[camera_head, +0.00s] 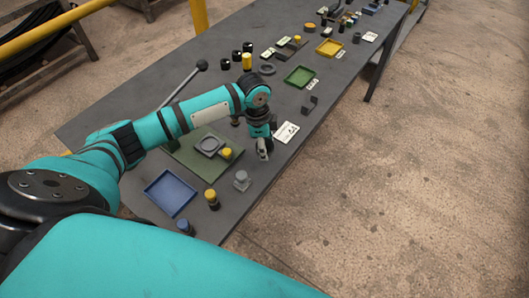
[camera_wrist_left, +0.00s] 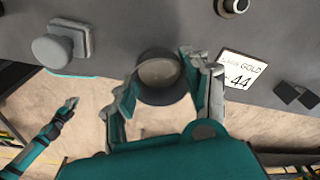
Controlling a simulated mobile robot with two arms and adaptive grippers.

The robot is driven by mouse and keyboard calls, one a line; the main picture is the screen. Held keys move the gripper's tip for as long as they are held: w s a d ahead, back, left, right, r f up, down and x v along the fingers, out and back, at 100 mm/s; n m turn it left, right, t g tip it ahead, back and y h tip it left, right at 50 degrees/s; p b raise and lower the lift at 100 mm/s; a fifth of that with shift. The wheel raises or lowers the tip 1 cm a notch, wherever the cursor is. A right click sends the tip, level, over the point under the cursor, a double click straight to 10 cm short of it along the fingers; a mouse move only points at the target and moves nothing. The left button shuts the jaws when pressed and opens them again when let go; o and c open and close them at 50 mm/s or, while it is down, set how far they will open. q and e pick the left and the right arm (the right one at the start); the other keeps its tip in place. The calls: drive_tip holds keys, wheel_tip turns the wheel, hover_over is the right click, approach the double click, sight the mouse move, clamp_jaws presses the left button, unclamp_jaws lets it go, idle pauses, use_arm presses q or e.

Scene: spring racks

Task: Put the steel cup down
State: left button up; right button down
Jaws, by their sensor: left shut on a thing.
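The steel cup (camera_wrist_left: 160,74) is a round grey vessel with a dark rim, seen from above in the left wrist view. My left gripper (camera_head: 263,148) is shut on it, with one finger on each side of the rim. In the left wrist view my left gripper (camera_wrist_left: 159,82) holds the cup near the table's front edge. I cannot tell whether its base touches the table. In the head view the cup is mostly hidden by the gripper. Another gripper, likely my right one (camera_wrist_left: 70,104), shows small at the left wrist view's lower left; its opening is unclear.
The long grey table (camera_head: 140,103) carries a white label card (camera_head: 286,132) beside the gripper. A grey knobbed piece (camera_head: 241,181), a green mat (camera_head: 183,157) and a blue tray (camera_head: 170,193) lie nearer. A green tray (camera_head: 300,76) and a yellow tray (camera_head: 329,47) stand farther off.

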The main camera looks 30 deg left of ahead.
use_arm(q)
drive_tip(key=shift+f, duration=1.95)
drive_tip(key=shift+f, duration=0.1)
drive_tip(key=o, duration=1.2)
drive_tip(key=shift+f, duration=0.1)
drive_tip(key=r, duration=0.4)
drive_tip(key=a+r, duration=0.1)
drive_tip(key=r, duration=0.7)
drive_tip(key=shift+s+a+r, duration=0.15)
drive_tip(key=shift+s+r, duration=0.05)
drive_tip(key=shift+s, duration=0.1)
